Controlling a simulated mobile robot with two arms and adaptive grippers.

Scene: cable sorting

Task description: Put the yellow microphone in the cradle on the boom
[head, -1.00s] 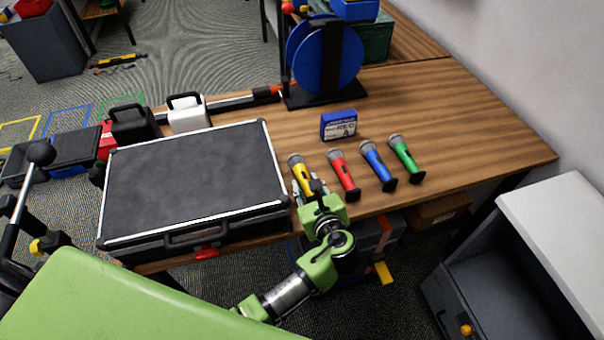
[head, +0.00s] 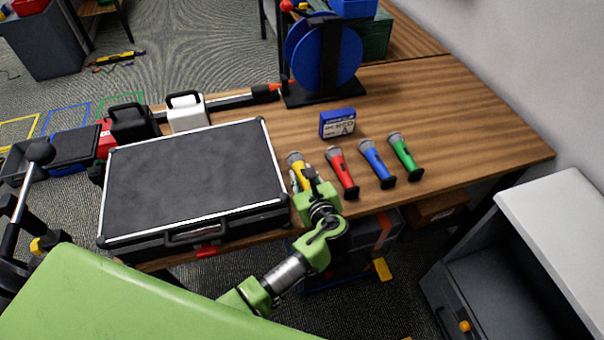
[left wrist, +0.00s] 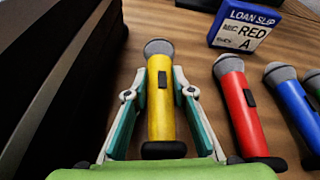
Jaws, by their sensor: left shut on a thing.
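The yellow microphone (head: 295,160) lies on the wooden table just right of the black case, its grey head pointing away from me. It also shows in the left wrist view (left wrist: 161,105), between the two fingers. My left gripper (left wrist: 159,88) is shut on its yellow body, one finger along each side. In the head view my left gripper (head: 303,182) covers the microphone's near end. A cradle on a boom cannot be made out for certain. My right gripper is not in view.
A red microphone (head: 341,172), a blue one (head: 377,164) and a green one (head: 405,156) lie to the right. A loan slip box (head: 337,123) stands behind them. The black case (head: 195,180) is close on the left. The table's right part is clear.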

